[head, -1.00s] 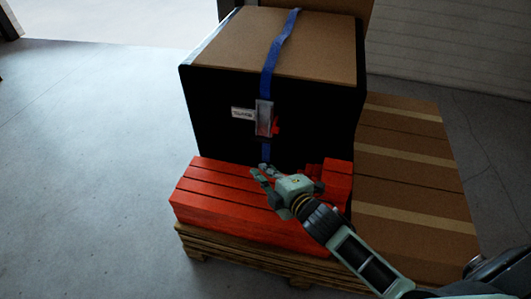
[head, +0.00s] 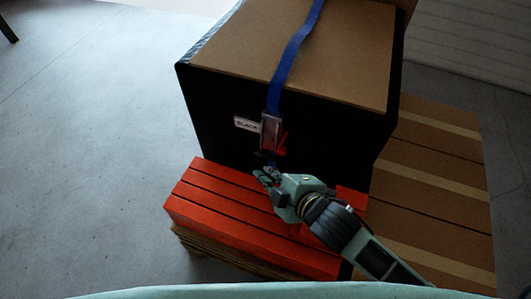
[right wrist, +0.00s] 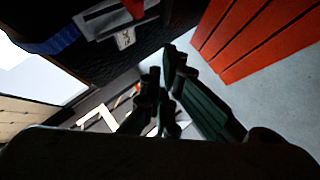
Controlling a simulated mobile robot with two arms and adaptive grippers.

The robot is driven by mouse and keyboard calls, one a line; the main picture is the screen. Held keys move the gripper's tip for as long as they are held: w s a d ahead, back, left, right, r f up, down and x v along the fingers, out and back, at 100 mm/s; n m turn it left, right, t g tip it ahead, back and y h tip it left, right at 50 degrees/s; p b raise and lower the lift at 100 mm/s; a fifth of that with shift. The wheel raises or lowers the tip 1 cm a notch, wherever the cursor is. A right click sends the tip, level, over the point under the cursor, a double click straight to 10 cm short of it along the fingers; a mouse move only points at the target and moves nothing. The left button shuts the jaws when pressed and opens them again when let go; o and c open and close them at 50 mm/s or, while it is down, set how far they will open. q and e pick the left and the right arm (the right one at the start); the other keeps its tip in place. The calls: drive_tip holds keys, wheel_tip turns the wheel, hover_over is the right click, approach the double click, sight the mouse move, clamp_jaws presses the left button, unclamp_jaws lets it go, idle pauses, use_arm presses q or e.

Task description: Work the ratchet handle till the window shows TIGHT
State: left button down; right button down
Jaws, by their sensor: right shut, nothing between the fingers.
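The ratchet (head: 270,130) is a grey metal buckle on a blue strap (head: 291,55), on the front face of a dark-sided box. Its red handle (head: 281,146) sticks out at the lower right of the buckle. A small white label window (head: 246,124) left of the buckle seems to read SLACK, though the print is tiny. My right gripper (head: 265,177) is shut and empty, just below the ratchet and apart from the handle. In the right wrist view its fingers (right wrist: 165,65) point toward the box, with the buckle (right wrist: 112,18) at the top. My left gripper is out of view.
The box (head: 310,45) has a brown top. Red boards (head: 250,215) lie in front of it on a wooden pallet (head: 220,255), close under my right gripper. Brown cardboard packs (head: 435,185) are stacked at the right. The grey floor (head: 80,150) at the left is clear.

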sight(257, 152)
drive_tip(key=w+a+f, duration=0.2)
drive_tip(key=w+f, duration=0.4)
drive_tip(key=w, duration=0.3)
drive_tip(key=shift+a+f, duration=0.25)
drive_tip(key=shift+f, duration=0.05)
drive_tip(key=shift+d, duration=0.1)
drive_tip(key=shift+w+d+f+p, duration=0.25)
drive_tip(key=shift+w+f+p, duration=0.25)
drive_tip(key=shift+w+f, duration=0.2)
drive_tip(key=shift+r, duration=0.1)
